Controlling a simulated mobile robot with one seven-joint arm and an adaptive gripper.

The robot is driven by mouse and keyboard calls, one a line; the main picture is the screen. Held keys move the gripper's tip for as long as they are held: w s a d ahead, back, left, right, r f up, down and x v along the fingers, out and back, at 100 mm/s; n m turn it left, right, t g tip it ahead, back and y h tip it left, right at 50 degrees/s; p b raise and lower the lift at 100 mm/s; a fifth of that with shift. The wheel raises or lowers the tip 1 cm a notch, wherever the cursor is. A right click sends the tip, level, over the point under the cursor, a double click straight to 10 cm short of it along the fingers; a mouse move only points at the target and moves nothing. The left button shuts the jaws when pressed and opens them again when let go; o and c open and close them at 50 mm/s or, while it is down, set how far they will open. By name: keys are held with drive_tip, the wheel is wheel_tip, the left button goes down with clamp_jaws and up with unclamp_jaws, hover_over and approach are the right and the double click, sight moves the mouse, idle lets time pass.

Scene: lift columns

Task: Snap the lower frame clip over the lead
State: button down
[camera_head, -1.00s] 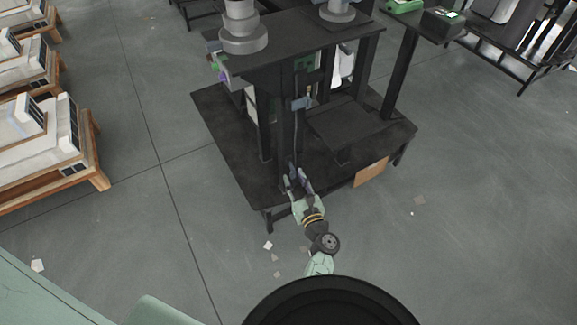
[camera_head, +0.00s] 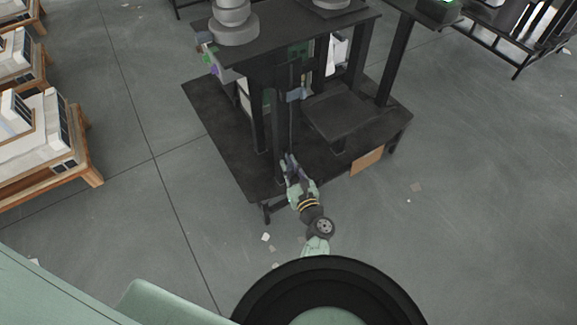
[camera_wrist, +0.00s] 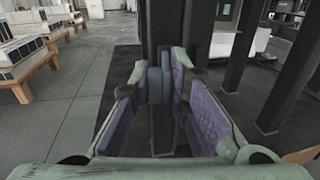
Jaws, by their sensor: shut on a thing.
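The lower frame clip (camera_wrist: 155,86) is a small blue-grey piece in the wrist view, low on the dark upright (camera_wrist: 162,28) of the lift column. My gripper (camera_head: 290,162) is at the foot of this upright in the head view. In the wrist view its purple-padded fingers (camera_wrist: 160,76) are shut on the clip from both sides. The lead (camera_head: 292,128) is a thin line running down the upright from a higher blue-grey clip (camera_head: 296,95). Its lower end is hidden by my fingers, and I cannot tell whether the lower clip is around it.
The black base platform (camera_head: 220,125) spreads around the upright, with a dark raised plate (camera_head: 340,115) to the right. Another post (camera_head: 258,120) stands just left. A cardboard piece (camera_head: 367,162) is at the front edge. Pallets with white units (camera_head: 45,140) stand left. Open floor lies between.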

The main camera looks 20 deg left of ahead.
drive_tip(key=shift+s+a+n+g+y, duration=0.15)
drive_tip(key=shift+a+n+g+y, duration=0.15)
drive_tip(key=shift+y, duration=0.1)
drive_tip(key=n+g+y, duration=0.1)
drive_tip(key=w+d+n+g+y, duration=0.1)
drive_tip(key=g, duration=0.1)
drive_tip(key=shift+f+n+b, duration=0.1)
drive_tip(key=shift+n+b, duration=0.2)
drive_tip(key=shift+b, duration=0.1)
drive_tip(key=w+n+g+b, duration=0.1)
drive_tip(key=n+g+b, duration=0.3)
drive_tip(key=b, duration=0.5)
drive_tip(key=w+d+n+g+b, duration=0.1)
drive_tip(key=w+n+g+b, duration=0.1)
drive_tip(key=n+g+b, duration=0.3)
drive_tip(key=w+n+g+b, duration=0.2)
drive_tip(key=n+g+b, duration=0.2)
drive_tip(key=g+b, duration=0.7)
drive_tip(key=shift+w+d+f+n+b, duration=0.1)
drive_tip(key=shift+d+f+n+b, duration=0.15)
drive_tip(key=shift+b, duration=1)
drive_tip(key=shift+a+r+n+g+h+b, duration=0.15)
drive_tip(key=shift+r+n+g+h+b, duration=0.2)
drive_tip(key=shift+b, duration=0.35)
